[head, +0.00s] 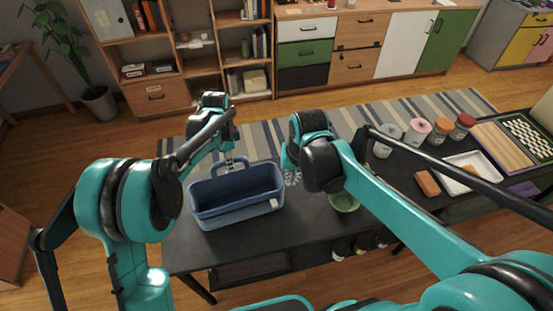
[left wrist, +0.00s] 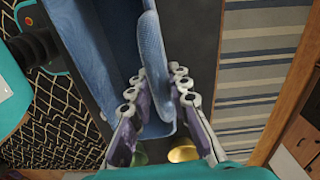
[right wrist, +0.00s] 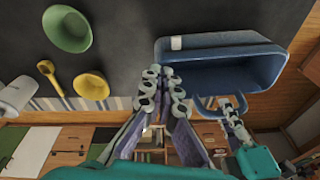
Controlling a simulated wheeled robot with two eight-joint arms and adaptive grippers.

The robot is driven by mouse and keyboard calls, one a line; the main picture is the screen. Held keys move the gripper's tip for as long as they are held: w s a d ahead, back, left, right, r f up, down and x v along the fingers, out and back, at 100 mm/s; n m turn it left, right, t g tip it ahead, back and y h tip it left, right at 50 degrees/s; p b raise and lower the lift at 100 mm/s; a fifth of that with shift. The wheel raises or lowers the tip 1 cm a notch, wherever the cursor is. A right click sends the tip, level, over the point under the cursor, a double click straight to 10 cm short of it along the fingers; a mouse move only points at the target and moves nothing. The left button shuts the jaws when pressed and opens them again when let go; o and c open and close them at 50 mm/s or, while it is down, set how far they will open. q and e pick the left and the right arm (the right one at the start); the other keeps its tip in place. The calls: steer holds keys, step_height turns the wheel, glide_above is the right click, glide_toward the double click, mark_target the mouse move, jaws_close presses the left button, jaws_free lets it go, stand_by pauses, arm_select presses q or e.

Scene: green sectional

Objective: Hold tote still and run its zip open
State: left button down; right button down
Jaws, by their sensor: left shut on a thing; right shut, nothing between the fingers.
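The blue tote (head: 222,214) stands on the black table, its top showing a dark hollow. A small white tab (head: 274,203) sits at its near right corner and also shows in the right wrist view (right wrist: 176,43). I cannot make out the zip's teeth. My left gripper (head: 229,160) is at the tote's far side, shut on its raised blue handle (left wrist: 152,50), which passes between the fingers in the left wrist view. My right gripper (head: 292,178) is shut and empty, just right of the tote and apart from the tab; its fingertips (right wrist: 163,80) touch nothing.
A green bowl (head: 344,203) is right of the tote, partly behind my right arm. A yellow bowl (right wrist: 91,86) and yellow spoon (right wrist: 52,75) lie nearby. Jars (head: 417,131), a brown block (head: 427,184) and a white tray (head: 462,178) fill the table's right side.

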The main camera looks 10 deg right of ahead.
arm_select(q)
steer(key=shift+w, duration=0.1)
arm_select(e)
steer(key=w+d+f+m+g+y, duration=0.2)
steer(key=w+d+f+m, duration=0.3)
steer(key=m, duration=0.9)
steer(key=s+a+f, duration=0.2)
steer(key=a+f, duration=0.4)
steer(key=f, duration=0.4)
steer(key=shift+f, duration=0.4)
steer(key=shift+a, duration=0.25)
steer(key=s+a, duration=0.2)
steer(key=a, duration=1.9)
